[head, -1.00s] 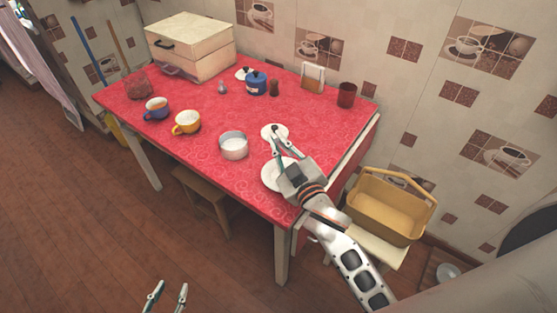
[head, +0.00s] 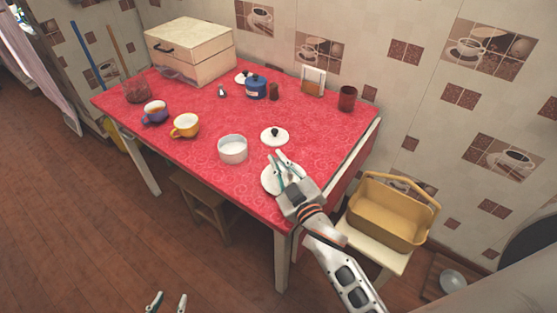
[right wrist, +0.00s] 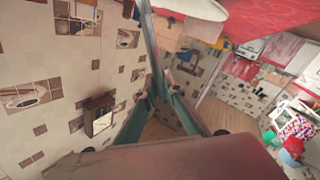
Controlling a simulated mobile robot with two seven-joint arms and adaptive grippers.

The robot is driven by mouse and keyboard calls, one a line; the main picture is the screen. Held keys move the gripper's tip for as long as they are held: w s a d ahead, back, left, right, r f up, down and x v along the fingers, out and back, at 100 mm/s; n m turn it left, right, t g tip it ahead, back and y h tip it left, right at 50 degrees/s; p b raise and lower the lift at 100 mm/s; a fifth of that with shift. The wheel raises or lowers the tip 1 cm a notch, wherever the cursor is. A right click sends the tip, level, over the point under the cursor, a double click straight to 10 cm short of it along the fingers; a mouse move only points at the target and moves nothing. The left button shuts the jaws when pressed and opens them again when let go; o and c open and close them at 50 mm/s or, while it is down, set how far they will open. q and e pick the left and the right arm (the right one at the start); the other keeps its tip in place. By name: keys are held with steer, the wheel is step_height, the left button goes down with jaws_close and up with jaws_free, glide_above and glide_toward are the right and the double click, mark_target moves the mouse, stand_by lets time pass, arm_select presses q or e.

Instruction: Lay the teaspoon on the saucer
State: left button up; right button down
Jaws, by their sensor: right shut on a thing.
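The saucer (head: 269,181) is a white round dish on the red cloth near the table's right front corner. My right gripper (head: 279,157) is over it, covering its right part in the head view. In the right wrist view the fingers (right wrist: 150,60) come close together, with a white shape by the red cloth above right. My left gripper (head: 168,301) is open and empty, low in the head view, off the table.
A white lid with a dark knob (head: 275,136) lies just behind the saucer, and a white bowl (head: 233,149) stands to its left. Yellow (head: 185,125) and blue (head: 155,112) cups stand further left. A yellow basket (head: 388,212) sits on a stool to the right.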

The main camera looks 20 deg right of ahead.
steer(key=shift+f, duration=0.35)
steer(key=c, duration=2.2)
jaws_free()
steer(key=shift+o, duration=0.2)
steer(key=shift+r, duration=0.15)
steer(key=s+d, duration=0.1)
steer(key=s, duration=1.1)
steer(key=shift+d+r, duration=0.25)
steer(key=shift+r, duration=0.15)
